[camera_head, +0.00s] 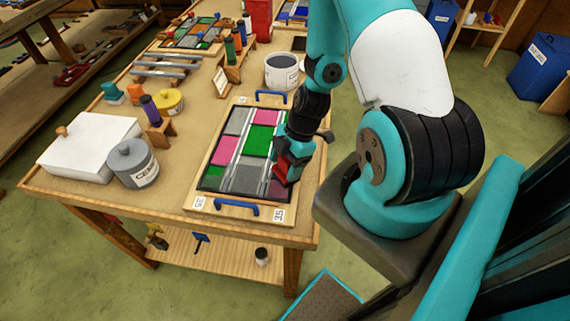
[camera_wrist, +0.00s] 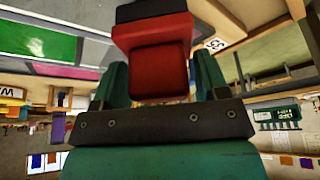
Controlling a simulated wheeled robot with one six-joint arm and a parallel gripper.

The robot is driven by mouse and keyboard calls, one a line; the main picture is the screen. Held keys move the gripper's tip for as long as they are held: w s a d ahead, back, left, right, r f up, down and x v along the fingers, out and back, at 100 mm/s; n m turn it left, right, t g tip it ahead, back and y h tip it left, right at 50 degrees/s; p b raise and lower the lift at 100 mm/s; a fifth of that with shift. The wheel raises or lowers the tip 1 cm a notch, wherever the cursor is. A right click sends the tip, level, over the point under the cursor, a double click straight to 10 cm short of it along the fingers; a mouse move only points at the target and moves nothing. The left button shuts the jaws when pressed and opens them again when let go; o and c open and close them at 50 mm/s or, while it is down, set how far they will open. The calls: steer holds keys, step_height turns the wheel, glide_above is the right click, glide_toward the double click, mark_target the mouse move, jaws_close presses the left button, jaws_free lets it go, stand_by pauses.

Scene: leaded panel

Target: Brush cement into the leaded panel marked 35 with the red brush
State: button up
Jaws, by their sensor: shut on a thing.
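The leaded panel marked 35 (camera_head: 232,152) lies in a wooden tray with blue handles on the bench, with green, pink and grey panes. Tags reading 35 sit at the tray's front corners. My gripper (camera_head: 284,172) is over the panel's right side, shut on the red brush (camera_head: 281,165). In the wrist view the red brush (camera_wrist: 155,68) sits between the two teal fingers of my gripper (camera_wrist: 157,85). Its dark end points toward the panel (camera_wrist: 60,45). The bristle tips are hidden, so I cannot tell whether they touch the panes.
A grey cement pot (camera_head: 133,163) and a white box (camera_head: 90,148) stand to the left. A white bucket (camera_head: 282,72) is behind the tray. A rack of coloured brushes (camera_head: 235,45) and another panel (camera_head: 190,33) are farther back. A purple-handled tool (camera_head: 152,112) stands at left.

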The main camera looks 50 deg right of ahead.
mark_target(273, 168)
steer(key=shift+w+a, duration=0.4)
steer(key=shift+w, duration=0.25)
steer(key=shift+w+a, duration=0.4)
steer(key=shift+w, duration=0.25)
steer(key=shift+w, duration=0.1)
steer(key=shift+w+a, duration=0.85)
steer(key=shift+w, duration=0.3)
steer(key=shift+w+a+b, duration=0.25)
steer(key=shift+w+a, duration=0.2)
steer(key=shift+w, duration=0.15)
steer(key=shift+w+a+b, duration=0.2)
steer(key=shift+w+a, duration=0.2)
steer(key=shift+w, duration=0.2)
steer(key=shift+w, duration=0.1)
steer(key=shift+w+a, duration=0.85)
steer(key=shift+w, duration=0.3)
steer(key=shift+b, duration=0.3)
